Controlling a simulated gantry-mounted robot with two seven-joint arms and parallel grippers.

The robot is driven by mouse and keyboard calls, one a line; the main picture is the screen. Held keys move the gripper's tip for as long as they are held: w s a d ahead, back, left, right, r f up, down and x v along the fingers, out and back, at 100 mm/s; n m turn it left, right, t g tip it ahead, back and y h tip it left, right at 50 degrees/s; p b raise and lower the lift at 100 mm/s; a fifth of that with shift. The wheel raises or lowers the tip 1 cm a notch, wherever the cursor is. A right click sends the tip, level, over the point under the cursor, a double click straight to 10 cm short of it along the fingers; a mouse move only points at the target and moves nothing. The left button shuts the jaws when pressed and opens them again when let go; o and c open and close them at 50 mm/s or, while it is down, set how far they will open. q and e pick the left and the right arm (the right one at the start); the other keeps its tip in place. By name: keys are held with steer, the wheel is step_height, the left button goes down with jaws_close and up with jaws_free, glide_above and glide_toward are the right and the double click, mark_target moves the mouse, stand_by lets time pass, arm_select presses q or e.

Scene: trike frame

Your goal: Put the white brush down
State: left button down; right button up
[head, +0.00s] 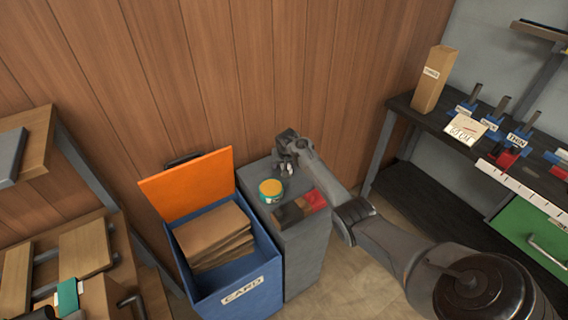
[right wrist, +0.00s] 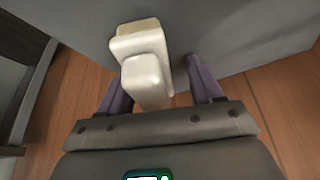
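The white brush (right wrist: 146,72) has a tan tip and shows large in the right wrist view, between the two purple fingers of my right gripper (right wrist: 165,82). The right finger stands apart from the brush with a visible gap; the left finger is close to it. In the head view my right gripper (head: 286,174) is low over the far end of the grey cabinet (head: 297,258), and a small pale part of the brush shows under it. I cannot tell whether the brush fully rests on the top. My left gripper is not in view.
On the cabinet top are a yellow-topped tin (head: 271,190) and dark and red blocks (head: 301,207). A blue card bin (head: 238,290) with an orange lid (head: 188,185) stands at left. A wooden wall is behind. A dark workbench (head: 400,104) with tools stands at right.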

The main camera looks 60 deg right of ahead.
steer(key=shift+s+d+f, duration=0.1)
steer(key=shift+s+f, duration=0.3)
steer(key=shift+f, duration=0.1)
steer(key=shift+d+r, duration=0.1)
steer(key=shift+r, duration=0.4)
steer(key=p+v, duration=0.5)
steer(key=v, duration=0.6)
steer(key=shift+w+d, duration=0.1)
steer(key=shift+a+r, duration=0.2)
steer(key=shift+r, duration=0.4)
